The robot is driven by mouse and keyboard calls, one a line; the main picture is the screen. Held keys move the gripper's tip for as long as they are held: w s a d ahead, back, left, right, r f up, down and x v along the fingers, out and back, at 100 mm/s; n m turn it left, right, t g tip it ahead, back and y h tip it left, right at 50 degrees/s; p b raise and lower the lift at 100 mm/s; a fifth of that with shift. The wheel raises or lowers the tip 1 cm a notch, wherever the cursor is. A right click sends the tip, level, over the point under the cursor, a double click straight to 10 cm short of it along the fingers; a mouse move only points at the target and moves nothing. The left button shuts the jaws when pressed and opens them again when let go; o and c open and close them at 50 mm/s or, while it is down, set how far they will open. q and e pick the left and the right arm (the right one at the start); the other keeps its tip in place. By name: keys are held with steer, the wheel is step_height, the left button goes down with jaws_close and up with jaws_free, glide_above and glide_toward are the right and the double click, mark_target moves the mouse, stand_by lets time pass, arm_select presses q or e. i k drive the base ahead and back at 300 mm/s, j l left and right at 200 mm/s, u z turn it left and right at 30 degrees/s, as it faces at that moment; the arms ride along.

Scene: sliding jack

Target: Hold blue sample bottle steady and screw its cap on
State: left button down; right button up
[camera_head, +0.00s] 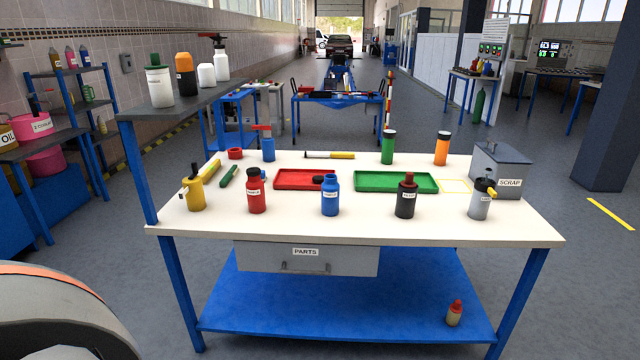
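The blue sample bottle (330,198) stands upright near the front middle of the white workbench, with a white label on its front. Its blue neck shows at the top with no separate cap on it. A small black cap-like piece (318,179) shows just left of the neck, at the right end of the red tray (290,187); the bottle partly covers this area. Neither of my grippers is in view.
A red bottle (256,192) stands left of the blue one, and a black bottle (406,198) and a grey bottle (480,201) stand to its right. A green tray (396,189) lies behind. The bench front edge (350,240) is clear.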

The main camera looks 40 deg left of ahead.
mark_target(330, 189)
steer(key=i+j+u, duration=0.3)
steer(key=i, duration=0.15)
steer(key=i+j+u, duration=0.25)
steer(key=i, duration=0.25)
